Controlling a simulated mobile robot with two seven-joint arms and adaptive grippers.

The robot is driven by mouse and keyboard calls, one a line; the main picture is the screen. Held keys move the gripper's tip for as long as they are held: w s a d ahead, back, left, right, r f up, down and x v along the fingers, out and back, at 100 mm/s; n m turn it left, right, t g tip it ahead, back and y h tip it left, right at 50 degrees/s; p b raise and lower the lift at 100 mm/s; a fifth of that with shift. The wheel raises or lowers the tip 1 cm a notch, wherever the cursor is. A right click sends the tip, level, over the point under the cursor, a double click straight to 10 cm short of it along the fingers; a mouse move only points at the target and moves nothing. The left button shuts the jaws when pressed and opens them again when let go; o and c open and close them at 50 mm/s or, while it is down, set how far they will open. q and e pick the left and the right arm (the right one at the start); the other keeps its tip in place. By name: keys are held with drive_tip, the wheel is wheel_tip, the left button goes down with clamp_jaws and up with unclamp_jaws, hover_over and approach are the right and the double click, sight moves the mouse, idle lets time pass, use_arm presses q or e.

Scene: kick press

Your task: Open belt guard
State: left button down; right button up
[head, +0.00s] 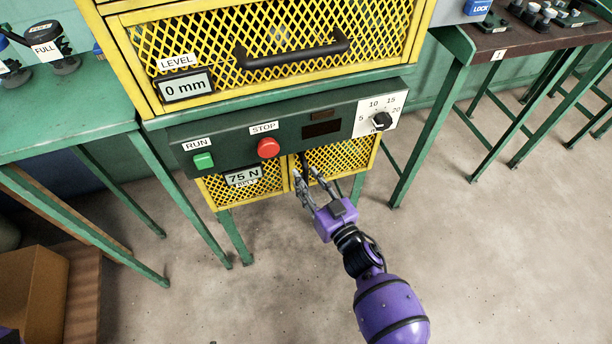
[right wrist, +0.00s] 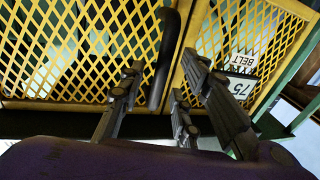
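The belt guard is the low yellow mesh front under the press's control panel, with two mesh panels side by side. Its right panel (head: 342,157) has a dark upright bar handle near its inner edge; the handle (right wrist: 166,58) shows clearly in the right wrist view. The left panel bears a "75 N" belt label (head: 243,177), upside down in the right wrist view (right wrist: 240,75). Both panels look closed. My right gripper (head: 307,179) is open in front of the handle, its fingers spread either side of the handle's end in the right wrist view. Contact is unclear. My left gripper is out of view.
Above are the green RUN button (head: 203,161), red STOP button (head: 268,148) and a dial (head: 381,121). A larger yellow guard (head: 270,60) with a black handle is higher up. The floor in front (head: 250,300) is clear.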

drive_tip(key=shift+x, duration=0.85)
clamp_jaws()
